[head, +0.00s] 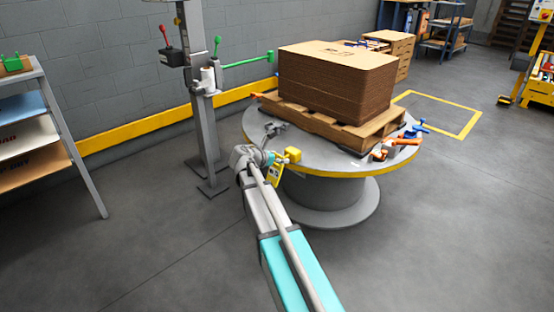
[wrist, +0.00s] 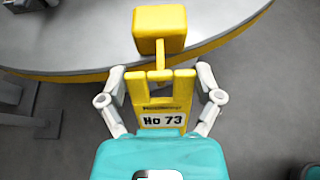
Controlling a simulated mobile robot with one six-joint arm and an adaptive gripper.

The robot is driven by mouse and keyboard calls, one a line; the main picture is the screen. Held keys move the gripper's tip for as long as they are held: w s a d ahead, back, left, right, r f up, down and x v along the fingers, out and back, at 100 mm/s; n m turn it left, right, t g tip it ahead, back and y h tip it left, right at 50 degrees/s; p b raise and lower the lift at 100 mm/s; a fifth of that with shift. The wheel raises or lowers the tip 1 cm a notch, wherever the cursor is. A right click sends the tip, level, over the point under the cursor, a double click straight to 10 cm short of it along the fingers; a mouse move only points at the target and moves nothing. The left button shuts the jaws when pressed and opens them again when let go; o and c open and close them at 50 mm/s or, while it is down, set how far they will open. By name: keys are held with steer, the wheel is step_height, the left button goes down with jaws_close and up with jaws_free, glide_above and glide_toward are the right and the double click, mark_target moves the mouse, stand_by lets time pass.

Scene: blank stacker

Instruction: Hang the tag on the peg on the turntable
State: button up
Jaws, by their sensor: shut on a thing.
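The yellow tag (wrist: 162,104), with a white plate reading "No 73", is between the two fingers of my gripper (wrist: 161,90), which is shut on it. In the head view the tag (head: 276,174) shows beside the turntable's near edge, at the end of my gripper (head: 268,162). A yellow block (wrist: 160,28) with a short peg (wrist: 160,58) stands at the turntable rim (wrist: 85,72). The peg points toward the tag's top and overlaps it in the wrist view; I cannot tell whether it passes through the tag. The block (head: 292,154) also shows in the head view.
The turntable (head: 315,165) carries a wooden pallet (head: 350,130) with a cardboard stack (head: 335,75). Orange and blue fittings (head: 400,145) sit at its right side. A grey post (head: 205,130) with a green arm (head: 248,61) stands to the left. The front floor is clear.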

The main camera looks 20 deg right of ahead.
steer(key=shift+w+d+f, duration=0.1)
steer(key=shift+w+d, duration=0.1)
steer(key=shift+d, duration=0.35)
steer(key=shift+w+d+f+b, duration=0.2)
steer(key=shift+d+f+b, duration=0.15)
steer(key=shift+d, duration=0.15)
steer(key=o, duration=0.8)
steer(key=shift+r, duration=0.1)
